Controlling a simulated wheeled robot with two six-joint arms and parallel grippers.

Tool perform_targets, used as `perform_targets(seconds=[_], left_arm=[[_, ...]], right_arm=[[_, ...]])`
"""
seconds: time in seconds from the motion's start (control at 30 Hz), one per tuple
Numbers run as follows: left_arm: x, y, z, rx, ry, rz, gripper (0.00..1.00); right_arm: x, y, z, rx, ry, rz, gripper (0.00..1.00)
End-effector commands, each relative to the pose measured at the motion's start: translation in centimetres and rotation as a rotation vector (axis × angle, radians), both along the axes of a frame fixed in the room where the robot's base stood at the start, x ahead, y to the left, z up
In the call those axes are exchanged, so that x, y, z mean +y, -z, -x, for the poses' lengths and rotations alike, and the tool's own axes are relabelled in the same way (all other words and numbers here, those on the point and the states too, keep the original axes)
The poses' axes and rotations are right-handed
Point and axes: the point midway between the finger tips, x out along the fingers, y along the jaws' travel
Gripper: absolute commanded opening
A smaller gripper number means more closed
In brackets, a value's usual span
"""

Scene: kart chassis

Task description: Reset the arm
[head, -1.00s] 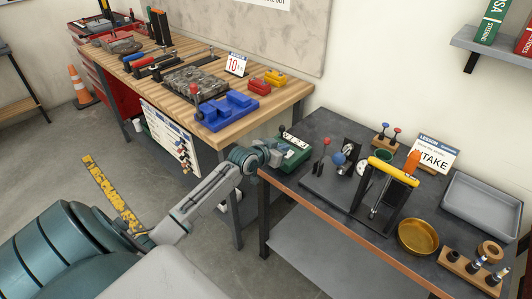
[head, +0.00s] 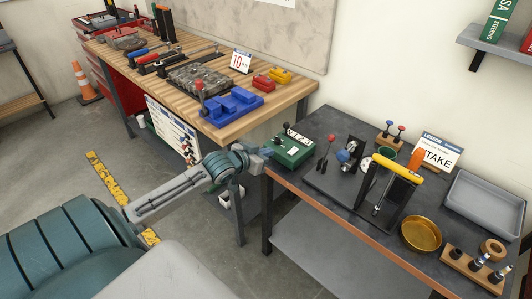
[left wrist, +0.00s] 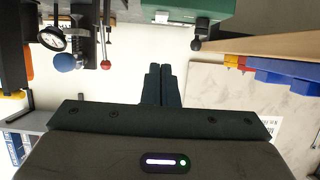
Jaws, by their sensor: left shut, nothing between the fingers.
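My left arm comes in from the lower left of the head view. Its gripper (head: 262,153) is at the near left corner of the dark metal table, just left of the green box, and looks small there. In the left wrist view the two dark fingers of the left gripper (left wrist: 162,72) lie side by side, shut with nothing between them. That view is upside down. My right gripper is not in view.
The dark table (head: 325,125) bears a green box (head: 291,150), a black stand with a yellow handle (head: 398,168), a brass bowl (head: 420,233) and a grey tray (head: 486,205). A wooden workbench (head: 225,128) with a blue fixture (head: 233,107) stands behind. Open floor lies at left.

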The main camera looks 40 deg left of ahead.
Motion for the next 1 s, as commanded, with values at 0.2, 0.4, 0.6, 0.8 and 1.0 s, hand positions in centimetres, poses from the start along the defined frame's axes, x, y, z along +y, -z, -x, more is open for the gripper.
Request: perform_targets(seconds=[0.2, 0.4, 0.6, 0.8, 1.0], left_arm=[[0.0, 0.0, 0.0, 0.0, 0.0, 0.0, 0.0], [0.1, 0.3, 0.0, 0.003, -0.003, 0.0, 0.0], [2.7, 7.1, 0.7, 0.082, -0.077, -0.009, 0.0], [5.7, 21.2, 5.2, 0.264, -0.186, -0.042, 0.0], [5.4, 34.4, 13.2, 0.467, -0.239, -0.076, 0.0]], right_arm=[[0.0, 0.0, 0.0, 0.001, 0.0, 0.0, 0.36], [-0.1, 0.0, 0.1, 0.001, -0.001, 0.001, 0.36], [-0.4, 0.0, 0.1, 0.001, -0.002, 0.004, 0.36], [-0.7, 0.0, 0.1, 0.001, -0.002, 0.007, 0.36], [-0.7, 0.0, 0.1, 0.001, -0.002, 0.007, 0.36]])
